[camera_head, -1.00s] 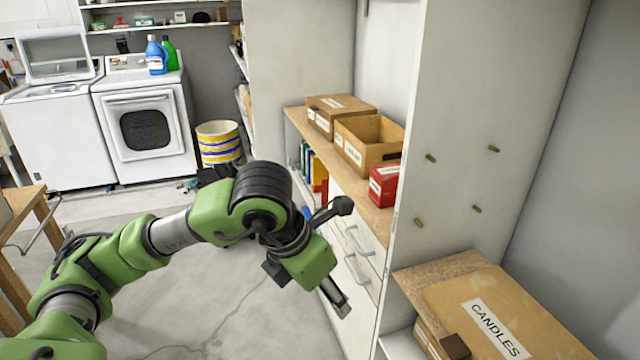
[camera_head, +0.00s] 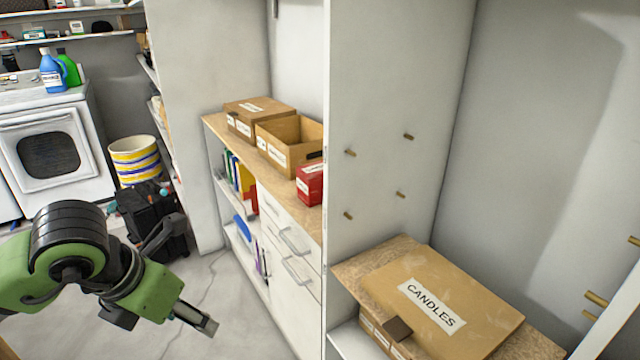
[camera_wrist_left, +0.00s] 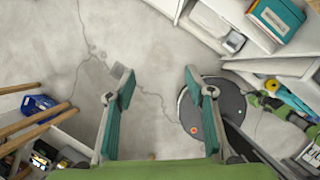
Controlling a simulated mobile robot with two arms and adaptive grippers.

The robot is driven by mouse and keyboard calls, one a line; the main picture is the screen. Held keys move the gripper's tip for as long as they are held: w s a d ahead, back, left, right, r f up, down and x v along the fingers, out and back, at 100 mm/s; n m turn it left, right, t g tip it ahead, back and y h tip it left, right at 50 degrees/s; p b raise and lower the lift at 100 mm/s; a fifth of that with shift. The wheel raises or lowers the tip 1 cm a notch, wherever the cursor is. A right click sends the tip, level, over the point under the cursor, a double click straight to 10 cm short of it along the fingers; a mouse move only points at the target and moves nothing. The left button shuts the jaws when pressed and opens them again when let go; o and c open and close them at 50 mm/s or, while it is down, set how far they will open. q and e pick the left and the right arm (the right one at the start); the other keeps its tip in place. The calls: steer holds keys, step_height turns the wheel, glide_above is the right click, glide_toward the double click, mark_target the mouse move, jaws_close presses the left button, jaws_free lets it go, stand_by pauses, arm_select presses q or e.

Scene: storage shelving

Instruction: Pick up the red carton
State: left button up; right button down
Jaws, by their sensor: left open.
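The red carton (camera_head: 310,184) stands on the wooden counter top (camera_head: 221,127), at its near right end beside the white upright panel, which hides part of it. It has a white label on its front. My left gripper (camera_head: 206,325) is in front of and below the counter, to the left of the carton and well apart from it. In the left wrist view the left gripper (camera_wrist_left: 160,105) is open, with nothing between its fingers and bare floor beyond. The carton does not show in that view. My right gripper is in neither view.
An open cardboard box (camera_head: 278,158) stands right behind the carton, with a closed box (camera_head: 240,117) farther back. White drawers (camera_head: 285,235) lie under the counter. A box labelled candles (camera_head: 425,310) sits on a nearer shelf. The floor by the gripper is clear.

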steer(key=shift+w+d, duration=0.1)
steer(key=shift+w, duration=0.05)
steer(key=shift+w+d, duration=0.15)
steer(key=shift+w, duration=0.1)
